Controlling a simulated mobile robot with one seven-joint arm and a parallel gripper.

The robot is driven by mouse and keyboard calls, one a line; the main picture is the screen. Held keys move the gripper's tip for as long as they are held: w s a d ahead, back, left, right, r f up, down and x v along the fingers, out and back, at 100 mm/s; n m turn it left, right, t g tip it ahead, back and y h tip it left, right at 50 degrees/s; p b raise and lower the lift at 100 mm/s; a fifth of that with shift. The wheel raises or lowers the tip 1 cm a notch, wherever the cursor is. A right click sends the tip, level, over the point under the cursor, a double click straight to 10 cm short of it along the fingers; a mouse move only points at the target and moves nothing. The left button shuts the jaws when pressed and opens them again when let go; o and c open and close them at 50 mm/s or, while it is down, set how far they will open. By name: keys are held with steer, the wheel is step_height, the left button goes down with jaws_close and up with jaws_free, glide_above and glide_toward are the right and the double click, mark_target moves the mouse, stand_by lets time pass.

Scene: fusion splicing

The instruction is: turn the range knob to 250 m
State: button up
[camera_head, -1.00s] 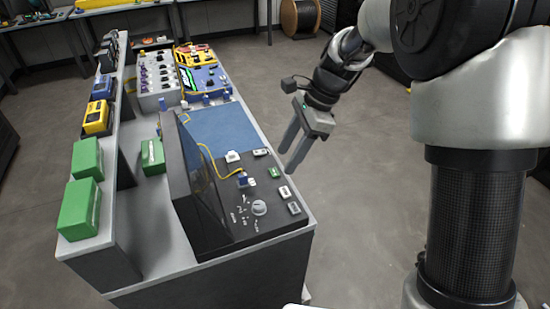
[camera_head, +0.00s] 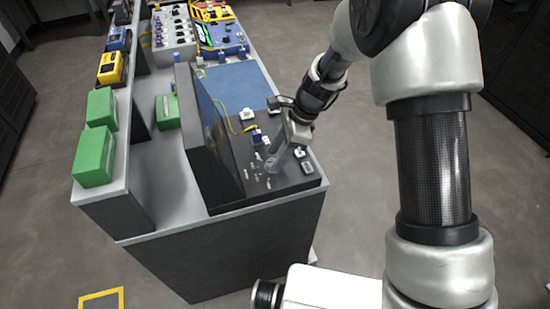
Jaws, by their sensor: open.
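The black bench instrument (camera_head: 292,181) has a dark raised screen and a flat control panel with buttons and small white labels. In the earlier frame its pale round range knob shows among these labels. Now my gripper (camera_head: 273,163) is over that spot, with its grey fingers pointing down at the panel. The fingers are open and largely cover the knob. I cannot tell whether they touch it, and the knob's setting is not readable.
The raised screen (camera_head: 213,125) stands close left of my gripper. A yellow fibre lead (camera_head: 232,128) runs to a blue connector (camera_head: 257,135) on the panel. A blue mat (camera_head: 238,88) lies behind. Green boxes (camera_head: 95,157) sit on the left shelf. The floor to the right is clear.

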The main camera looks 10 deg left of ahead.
steer(key=shift+a+f, duration=0.25)
steer(key=shift+f, duration=0.35)
steer(key=c, duration=1.1)
steer(key=shift+o, duration=0.2)
